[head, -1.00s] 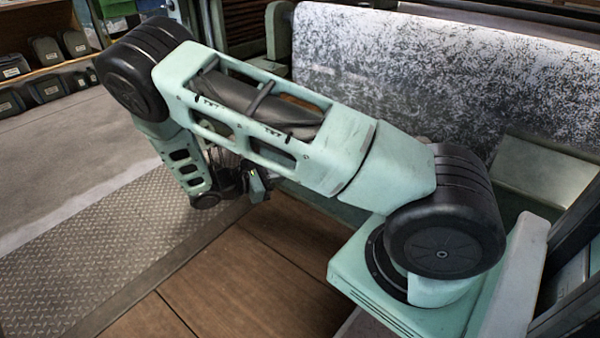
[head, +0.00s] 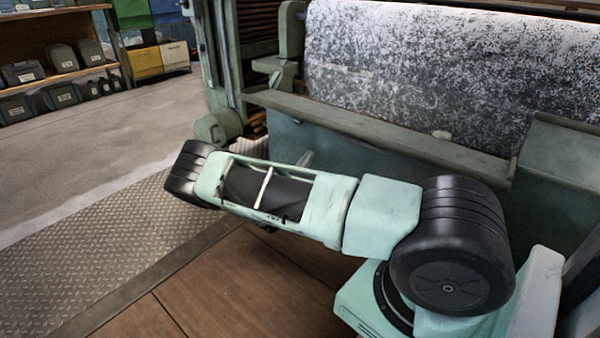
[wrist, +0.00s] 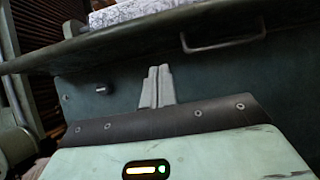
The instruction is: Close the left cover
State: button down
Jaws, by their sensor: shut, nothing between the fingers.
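A long green panel (head: 385,133), which looks like the left cover, juts out like a shelf below the speckled roll in the head view. In the wrist view the panel (wrist: 120,40) runs across the top, seen nearly edge-on, with a bar handle (wrist: 225,44) on its right part. My gripper (wrist: 157,72) is shut and empty, its two grey fingers together just below the panel's edge, in front of a dark green machine front. I cannot tell whether the fingertips touch anything.
The speckled roll (head: 430,75) fills the machine's upper part. A separate green panel (head: 562,150) slopes at the right. A green machine post (head: 222,70) stands left. Wood flooring (head: 240,285) and a metal tread mat (head: 90,260) are clear. Shelves with dark bins (head: 55,70) stand far left.

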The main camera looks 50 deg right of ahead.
jog(key=d+r+b, duration=0.2)
jog(key=d+r, duration=0.2)
jog(key=r, duration=0.1)
jog(key=shift+w+d+r, duration=0.15)
jog(key=shift+d+r, duration=0.05)
jog(key=shift+r, duration=0.2)
jog(key=shift+r, duration=0.15)
